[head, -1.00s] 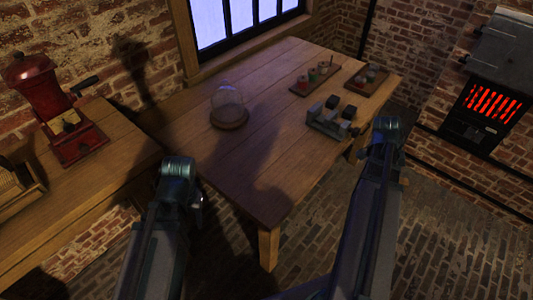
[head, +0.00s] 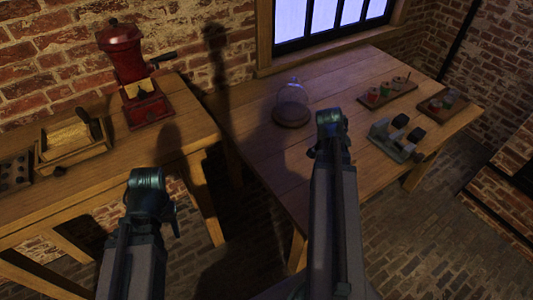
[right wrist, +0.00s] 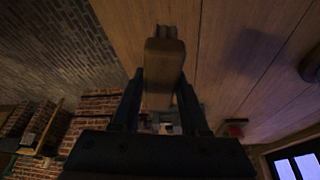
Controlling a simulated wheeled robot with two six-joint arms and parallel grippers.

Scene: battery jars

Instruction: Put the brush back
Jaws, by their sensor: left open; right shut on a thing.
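My right gripper (right wrist: 163,82) is shut on a blocky tan and brown thing (right wrist: 165,55) in the right wrist view, which looks like the brush. Its far end is dark and hard to make out. In the head view my right wrist (head: 333,128) is over the table, left of the grey stand; the fingers and the held thing are hidden behind it. My left gripper (head: 170,212) is low in front of the side bench, open and mostly hidden by its own wrist. I see no clear place for the brush.
The side bench holds a red mill (head: 125,65), a wooden box (head: 72,155) and a dark holed block (head: 14,172). The table (head: 260,150) bears a glass dome (head: 291,100), two trays of small jars (head: 388,97) (head: 443,118) and a grey stand (head: 395,150). Much of the near tabletop is clear.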

